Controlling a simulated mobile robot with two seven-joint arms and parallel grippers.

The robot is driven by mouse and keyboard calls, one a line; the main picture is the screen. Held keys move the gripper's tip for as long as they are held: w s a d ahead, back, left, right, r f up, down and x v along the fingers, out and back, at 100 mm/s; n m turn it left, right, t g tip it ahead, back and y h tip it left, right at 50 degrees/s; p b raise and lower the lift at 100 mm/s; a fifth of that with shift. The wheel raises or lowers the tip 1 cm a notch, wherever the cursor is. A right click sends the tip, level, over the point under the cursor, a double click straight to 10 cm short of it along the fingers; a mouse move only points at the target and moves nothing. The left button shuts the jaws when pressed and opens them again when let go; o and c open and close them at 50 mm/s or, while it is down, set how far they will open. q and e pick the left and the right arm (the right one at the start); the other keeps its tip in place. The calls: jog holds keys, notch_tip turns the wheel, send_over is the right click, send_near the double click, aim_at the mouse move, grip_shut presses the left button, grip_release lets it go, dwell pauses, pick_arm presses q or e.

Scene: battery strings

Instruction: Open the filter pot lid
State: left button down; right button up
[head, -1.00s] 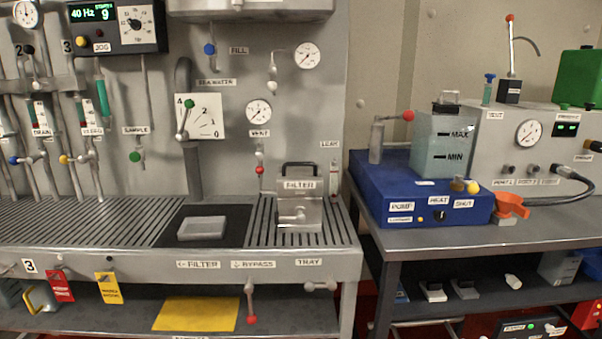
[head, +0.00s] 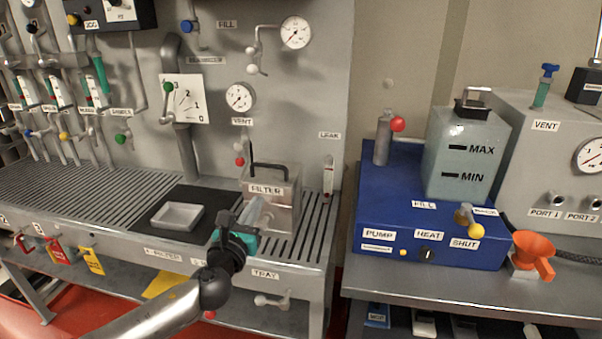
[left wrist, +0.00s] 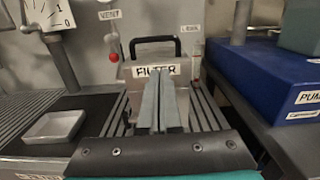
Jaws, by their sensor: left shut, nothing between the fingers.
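The filter pot (head: 285,205) is a grey metal box labelled FILTER on the slatted bench. Its lid, with a black bar handle (head: 268,166) on top, is down. In the left wrist view the pot (left wrist: 188,68) and its black handle (left wrist: 155,40) are straight ahead. My left gripper (head: 262,203) is in front of the pot. Its fingers (left wrist: 160,80) are shut together with nothing between them and point at the pot's front. They hide much of that front; I cannot tell whether they touch it. My right gripper is not in view.
A shallow grey tray (head: 177,217) sits on a black mat left of the pot. A vent valve with a red knob (head: 239,161) is behind it.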

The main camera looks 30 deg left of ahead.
pick_arm(q)
jog(key=b, duration=0.1)
send_near(274, 174)
jog(key=w+r, duration=0.2)
jog(key=w, duration=0.1)
jog(key=shift+w+a+f+b, duration=0.1)
jog(key=shift+w+a+b, duration=0.3)
jog(key=shift+w, duration=0.45)
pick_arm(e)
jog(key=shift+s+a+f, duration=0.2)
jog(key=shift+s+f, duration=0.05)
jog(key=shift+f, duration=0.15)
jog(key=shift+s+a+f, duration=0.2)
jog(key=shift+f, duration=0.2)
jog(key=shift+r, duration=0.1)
